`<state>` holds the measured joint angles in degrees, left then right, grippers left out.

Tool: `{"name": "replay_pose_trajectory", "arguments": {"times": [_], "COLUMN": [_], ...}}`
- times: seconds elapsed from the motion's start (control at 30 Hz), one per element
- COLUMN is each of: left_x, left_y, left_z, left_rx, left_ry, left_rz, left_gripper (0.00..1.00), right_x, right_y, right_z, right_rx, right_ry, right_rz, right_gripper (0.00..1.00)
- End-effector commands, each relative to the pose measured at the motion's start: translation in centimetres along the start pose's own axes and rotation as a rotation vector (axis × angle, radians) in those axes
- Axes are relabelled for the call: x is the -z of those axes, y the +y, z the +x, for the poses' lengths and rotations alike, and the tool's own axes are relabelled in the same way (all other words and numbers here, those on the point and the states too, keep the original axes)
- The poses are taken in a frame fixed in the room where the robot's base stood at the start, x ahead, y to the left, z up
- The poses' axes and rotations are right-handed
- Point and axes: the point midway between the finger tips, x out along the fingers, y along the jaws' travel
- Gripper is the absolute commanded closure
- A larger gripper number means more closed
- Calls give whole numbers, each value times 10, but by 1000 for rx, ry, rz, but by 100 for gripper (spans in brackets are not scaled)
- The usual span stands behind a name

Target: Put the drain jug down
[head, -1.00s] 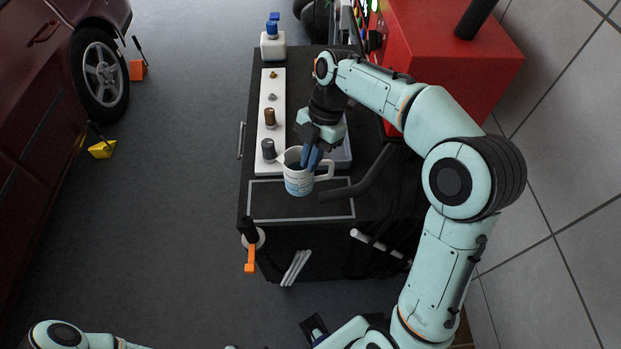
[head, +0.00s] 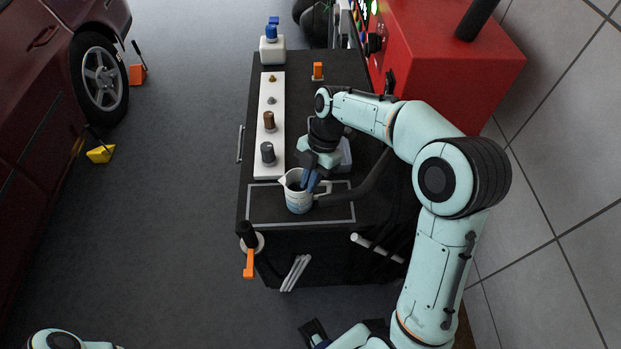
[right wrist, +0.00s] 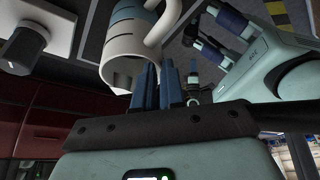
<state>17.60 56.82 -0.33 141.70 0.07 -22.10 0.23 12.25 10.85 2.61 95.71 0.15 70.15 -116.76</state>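The drain jug (head: 299,197) is a white cup with blue bands, a spout on the left and a handle on the right. It is upright over the grey-outlined area (head: 262,214) at the front of the black cart top. Whether its base touches the surface is hidden. My right gripper (head: 309,181) reaches down to the jug, its blue fingers close together at the rim on the handle side. In the right wrist view the fingers (right wrist: 160,85) overlap the edge of the jug (right wrist: 125,60); the exact contact is unclear.
A white strip (head: 267,135) with several pegs lies left on the cart (head: 296,68). A white bottle (head: 272,48) with a blue cap stands at the back. A dark bar (head: 365,180) is just right of the jug. A red cabinet (head: 440,60) stands right; a car is left.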

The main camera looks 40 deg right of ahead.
Motion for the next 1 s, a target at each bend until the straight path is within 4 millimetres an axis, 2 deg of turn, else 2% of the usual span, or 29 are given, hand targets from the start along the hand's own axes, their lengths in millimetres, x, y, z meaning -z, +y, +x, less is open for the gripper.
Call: {"name": "replay_pose_trajectory", "arguments": {"times": [0.03,0.07,0.1,0.37,0.47,0.57,0.8,1.0], "left_x": [0,0,0,0,1,1,3,6], "left_y": [0,0,0,0,2,2,6,10], "left_z": [1,0,0,0,-4,-5,-14,-22], "left_rx": [0,0,0,0,-1,-1,-2,-4], "left_ry": [0,0,0,0,2,2,7,11], "left_rz": [0,0,0,0,1,1,2,4], "left_gripper": [100,100,100,100,100,100,100,100], "right_x": [0,0,0,0,2,1,1,1], "right_y": [0,0,0,0,0,1,1,1], "right_z": [1,1,1,0,-6,-20,-73,-108], "right_rx": [0,0,0,1,-1,-3,-4,-2], "right_ry": [0,0,0,0,-1,-2,-2,-1], "right_rz": [0,0,0,0,0,0,0,0], "right_gripper": [78,68,65,65,65,65,65,65]}}
